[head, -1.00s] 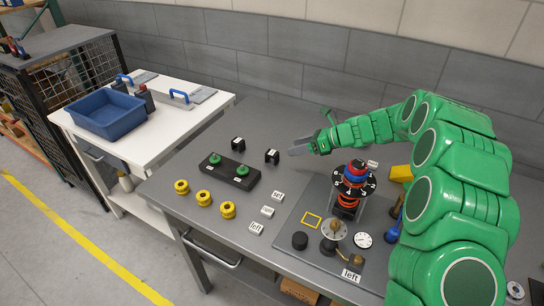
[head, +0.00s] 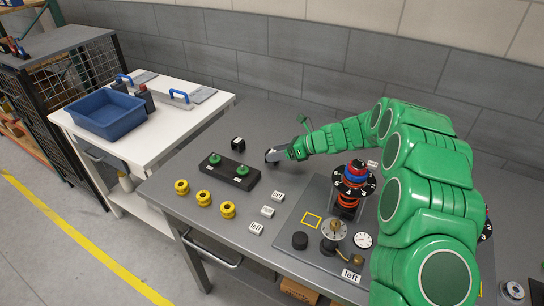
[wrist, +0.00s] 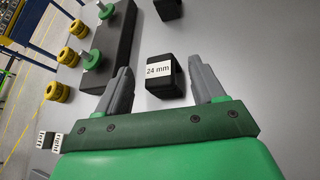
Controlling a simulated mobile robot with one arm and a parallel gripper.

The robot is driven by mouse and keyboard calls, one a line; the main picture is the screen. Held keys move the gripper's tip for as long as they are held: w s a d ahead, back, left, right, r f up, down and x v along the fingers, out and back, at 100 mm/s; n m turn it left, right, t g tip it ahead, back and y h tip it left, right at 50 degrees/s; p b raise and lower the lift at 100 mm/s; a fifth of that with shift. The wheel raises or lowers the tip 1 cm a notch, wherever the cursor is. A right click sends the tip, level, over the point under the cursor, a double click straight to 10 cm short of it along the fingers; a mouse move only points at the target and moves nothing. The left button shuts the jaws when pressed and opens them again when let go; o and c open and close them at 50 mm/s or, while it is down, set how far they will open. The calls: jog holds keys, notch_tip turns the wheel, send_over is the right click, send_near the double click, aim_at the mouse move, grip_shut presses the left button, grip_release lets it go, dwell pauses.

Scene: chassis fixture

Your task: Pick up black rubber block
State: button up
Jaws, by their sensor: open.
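A black block with a white "24 mm" label (wrist: 163,83) sits on the grey table. In the wrist view it lies between the fingertips of my open gripper (wrist: 161,70), with a gap on both sides. In the head view my gripper (head: 273,155) covers most of that block. A second black block (head: 238,143) stands to the left and is also at the top edge of the wrist view (wrist: 168,8). I cannot tell from the pictures which block is rubber.
A long black bar (head: 230,171) with green knobs lies left of my gripper, near several yellow spools (head: 203,198). A fixture board (head: 286,228) with a dial and a numbered disc stack (head: 354,180) is at front right. A blue bin (head: 106,113) is on the white table.

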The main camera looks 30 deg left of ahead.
jog(key=c, duration=1.1)
jog(key=shift+r, duration=0.35)
notch_tip(320, 180, up, 2)
jog(key=shift+d+r, duration=0.1)
jog(key=shift+r, duration=0.05)
jog(key=s+d+r, duration=0.2)
jog(key=s+r, duration=0.1)
jog(key=r, duration=0.2)
jog(key=shift+s+d+r, duration=0.35)
jog(key=shift+d, duration=0.05)
jog(key=s+d+r, duration=0.1)
jog(key=s+d, duration=0.1)
jog(key=s+d+r, duration=0.3)
jog(key=s, duration=0.2)
jog(key=shift+s+d+r, duration=0.1)
jog(key=shift+d+r, duration=0.05)
jog(key=shift+d, duration=0.25)
